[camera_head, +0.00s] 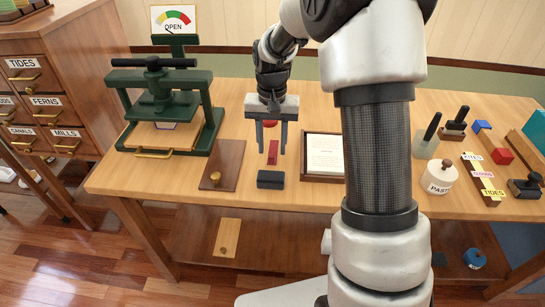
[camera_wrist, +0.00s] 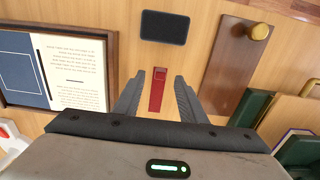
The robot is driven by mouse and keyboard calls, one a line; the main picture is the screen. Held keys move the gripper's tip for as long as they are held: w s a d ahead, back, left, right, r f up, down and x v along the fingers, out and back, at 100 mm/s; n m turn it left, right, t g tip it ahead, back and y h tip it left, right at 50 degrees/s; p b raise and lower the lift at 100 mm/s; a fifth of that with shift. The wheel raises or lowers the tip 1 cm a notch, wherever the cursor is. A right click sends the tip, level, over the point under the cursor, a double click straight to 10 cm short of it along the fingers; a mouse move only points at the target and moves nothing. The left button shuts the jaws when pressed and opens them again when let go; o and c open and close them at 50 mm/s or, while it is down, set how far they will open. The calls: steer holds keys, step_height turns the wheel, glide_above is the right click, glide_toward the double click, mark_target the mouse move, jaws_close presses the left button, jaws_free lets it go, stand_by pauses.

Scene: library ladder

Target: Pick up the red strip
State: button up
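The red strip (camera_head: 273,152) lies on the wooden table, between a brown board and a framed page. In the wrist view the red strip (camera_wrist: 157,92) shows between and beyond my fingers, its length running roughly along them. My gripper (camera_head: 272,148) is open, with one finger on each side of the strip in the head view. In the wrist view my gripper (camera_wrist: 156,90) has a wide gap between its fingers and holds nothing. I cannot tell how high the fingertips are above the table.
A dark block (camera_head: 270,180) sits just in front of the strip. The brown board with a knob (camera_head: 222,165) is to the left, the framed page (camera_head: 323,157) to the right. A green press (camera_head: 160,100) stands further left. A red round thing (camera_head: 270,123) shows behind my gripper.

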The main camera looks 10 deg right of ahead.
mark_target(272, 156)
step_height(272, 156, down, 4)
steer(key=shift+w+f+b, duration=0.1)
steer(key=shift+b, duration=0.35)
jaws_close()
step_height(272, 156, up, 10)
steer(key=p, duration=0.2)
steer(key=shift+p, duration=0.35)
